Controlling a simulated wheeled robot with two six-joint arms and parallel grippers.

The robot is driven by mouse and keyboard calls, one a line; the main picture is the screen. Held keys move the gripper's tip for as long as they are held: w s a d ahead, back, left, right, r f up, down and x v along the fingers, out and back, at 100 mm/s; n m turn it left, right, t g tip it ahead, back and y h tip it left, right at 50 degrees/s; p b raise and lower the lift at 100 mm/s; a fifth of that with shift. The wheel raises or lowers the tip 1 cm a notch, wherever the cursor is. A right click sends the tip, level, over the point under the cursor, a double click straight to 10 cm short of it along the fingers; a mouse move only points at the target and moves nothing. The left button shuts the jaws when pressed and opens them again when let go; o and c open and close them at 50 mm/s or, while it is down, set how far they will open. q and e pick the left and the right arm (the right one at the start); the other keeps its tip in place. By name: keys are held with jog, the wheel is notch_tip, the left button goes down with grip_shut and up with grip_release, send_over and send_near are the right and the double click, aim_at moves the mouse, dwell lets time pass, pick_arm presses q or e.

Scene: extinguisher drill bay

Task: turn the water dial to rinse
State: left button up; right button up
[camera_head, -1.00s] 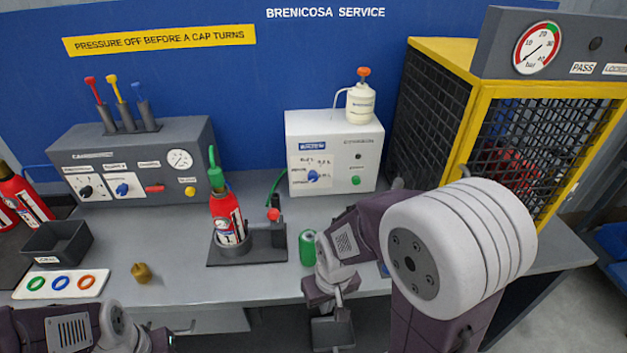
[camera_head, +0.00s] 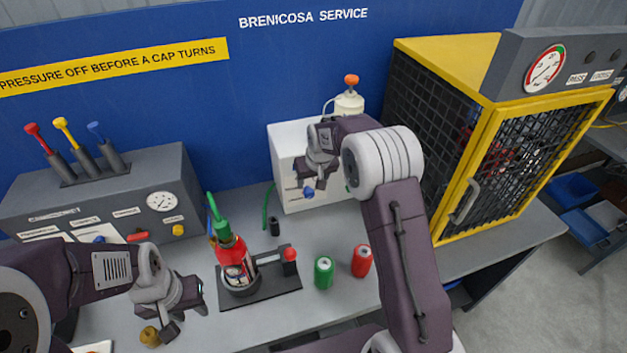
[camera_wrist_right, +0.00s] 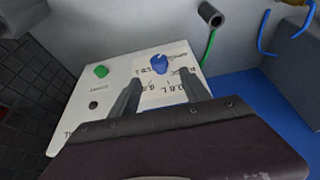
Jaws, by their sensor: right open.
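The water dial is a small blue knob (camera_wrist_right: 159,64) on the front of the white dosing unit (camera_head: 288,150); it also shows in the head view (camera_head: 308,192). In the right wrist view it appears just past and between the fingertips of my right gripper (camera_wrist_right: 157,76). That gripper is open with nothing between its fingers, close in front of the panel; I cannot tell whether it touches the knob. Printed markings surround the knob, partly hidden by the fingers. My left gripper (camera_head: 186,312) is open and empty over the bench's front left.
A red extinguisher (camera_head: 233,260) stands in a black holder left of the unit. Green (camera_head: 323,272) and red (camera_head: 361,261) cans stand on the bench. A yellow-framed mesh cage (camera_head: 480,150) is at the right. A grey control box (camera_head: 110,190) is at the left.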

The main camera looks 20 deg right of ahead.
aim_at(310, 191)
jog(key=p+x, duration=0.2)
jog(key=x, duration=0.6)
jog(key=shift+w+d+f, duration=0.15)
jog(key=shift+w+f, duration=0.05)
jog(key=shift+w, duration=0.1)
jog(key=shift+s+f, duration=0.1)
jog(key=shift+f, duration=0.1)
jog(key=shift+s+f, duration=0.1)
jog(key=shift+s, duration=0.05)
jog(key=shift+w+f, duration=0.15)
jog(key=shift+w, duration=0.05)
jog(key=shift+c, duration=0.8)
pick_arm(q)
jog(key=shift+d+r, duration=0.2)
jog(key=shift+r, duration=0.8)
pick_arm(e)
grip_shut()
